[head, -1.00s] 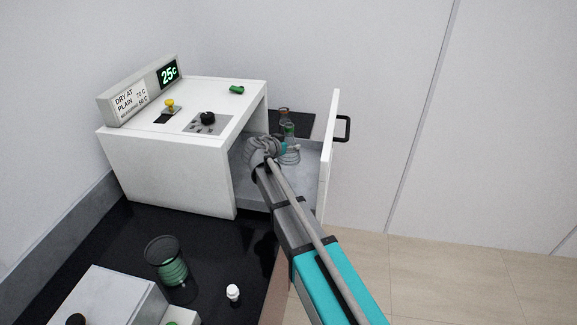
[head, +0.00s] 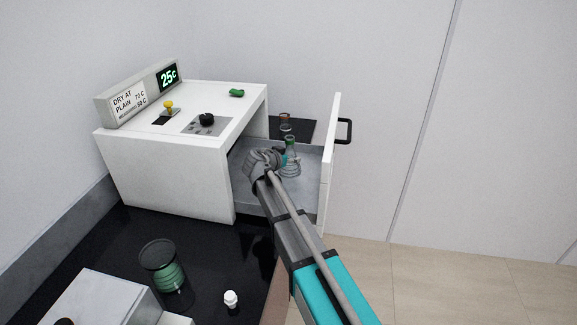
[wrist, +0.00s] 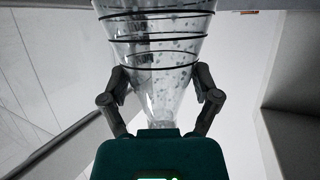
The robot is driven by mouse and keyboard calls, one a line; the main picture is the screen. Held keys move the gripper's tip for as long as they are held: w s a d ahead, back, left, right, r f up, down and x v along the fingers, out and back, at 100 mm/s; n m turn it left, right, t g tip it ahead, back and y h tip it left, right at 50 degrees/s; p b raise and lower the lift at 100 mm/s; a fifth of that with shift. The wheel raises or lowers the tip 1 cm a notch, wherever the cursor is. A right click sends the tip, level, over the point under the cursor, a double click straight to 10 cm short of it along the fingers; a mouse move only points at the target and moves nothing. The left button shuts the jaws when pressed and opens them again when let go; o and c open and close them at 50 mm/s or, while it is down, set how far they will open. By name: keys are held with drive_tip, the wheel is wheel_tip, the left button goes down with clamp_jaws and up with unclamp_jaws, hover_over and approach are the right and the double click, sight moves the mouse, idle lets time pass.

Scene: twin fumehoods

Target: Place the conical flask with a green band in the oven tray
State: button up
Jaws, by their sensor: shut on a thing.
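The conical flask with a green band (head: 291,160) is clear glass with green at its neck, seen in the head view over the pulled-out oven tray (head: 304,196). The tray is a grey drawer with a white front panel. My gripper (head: 280,161) reaches in from the front, shut on the flask. In the wrist view the fingers of my gripper (wrist: 161,88) close on either side of the clear flask (wrist: 158,52), which shows dark rings. I cannot tell whether the flask's base touches the tray floor.
The white oven (head: 165,172) stands left of the tray, with a small green object (head: 237,93) on top. An orange-banded vessel (head: 285,121) stands on a dark surface behind the tray. A glass beaker (head: 163,270) and small white bottle (head: 231,299) stand on the black bench.

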sight(289, 164)
drive_tip(key=shift+f+b, duration=1.35)
drive_tip(key=shift+f, duration=0.25)
drive_tip(key=o, duration=1.1)
drive_tip(key=shift+o, duration=0.2)
